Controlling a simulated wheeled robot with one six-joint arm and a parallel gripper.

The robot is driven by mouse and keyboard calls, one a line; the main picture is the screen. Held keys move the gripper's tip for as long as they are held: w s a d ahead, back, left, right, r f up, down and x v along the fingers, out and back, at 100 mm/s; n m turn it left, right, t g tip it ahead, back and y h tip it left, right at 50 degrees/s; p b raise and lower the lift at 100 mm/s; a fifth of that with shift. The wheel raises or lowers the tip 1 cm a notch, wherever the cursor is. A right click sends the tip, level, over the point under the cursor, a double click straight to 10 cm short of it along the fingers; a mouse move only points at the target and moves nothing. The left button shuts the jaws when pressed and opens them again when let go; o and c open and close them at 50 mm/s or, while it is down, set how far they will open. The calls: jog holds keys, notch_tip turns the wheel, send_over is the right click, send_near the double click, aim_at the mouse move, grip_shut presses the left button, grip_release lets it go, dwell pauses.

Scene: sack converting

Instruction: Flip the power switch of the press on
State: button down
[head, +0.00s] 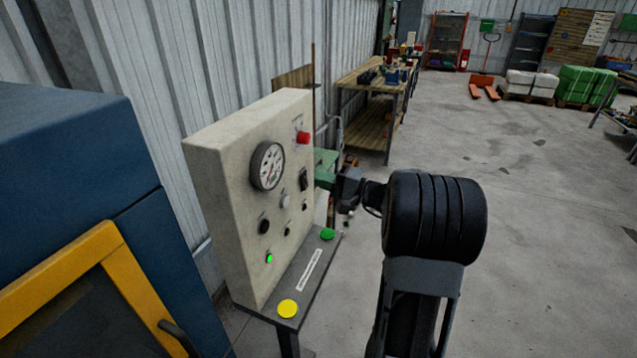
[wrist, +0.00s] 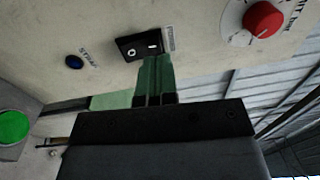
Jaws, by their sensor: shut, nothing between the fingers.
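The beige control panel (head: 225,165) of the press stands upright left of my arm in the head view. Its power switch (head: 303,180) is a small black rocker. In the wrist view the rocker (wrist: 140,46) shows a round mark at its left end and a bar mark at its right end. My gripper (wrist: 154,62) has green fingers, shut together and empty, with tips right at the bar-marked end. I cannot tell whether they touch it or which side is pressed in. In the head view my gripper (head: 319,170) is beside the switch, partly hidden by the wrist.
A green lamp (head: 269,258) glows low on the panel. A yellow button (head: 288,308) and a green button (head: 327,234) are on the ledge. A workbench (head: 375,90) stands behind.

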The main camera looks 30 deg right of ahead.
jog(key=r+b+v, duration=0.2)
jog(key=v, duration=0.9)
jog(key=shift+r, duration=0.2)
jog(key=shift+s, duration=0.1)
jog(key=s+a+f+n+g+h, duration=0.1)
jog(key=s+a+f+g+h, duration=0.4)
jog(key=f, duration=0.3)
jog(key=s+a+f+n+g+h, duration=0.1)
jog(key=s+a+f+g+h, duration=0.3)
jog(key=a+f+g, duration=0.25)
jog(key=s+a+r+n+h, duration=0.3)
jog(key=a+n, duration=0.5)
jog(key=a, duration=0.1)
jog(key=shift+s+t, duration=0.35)
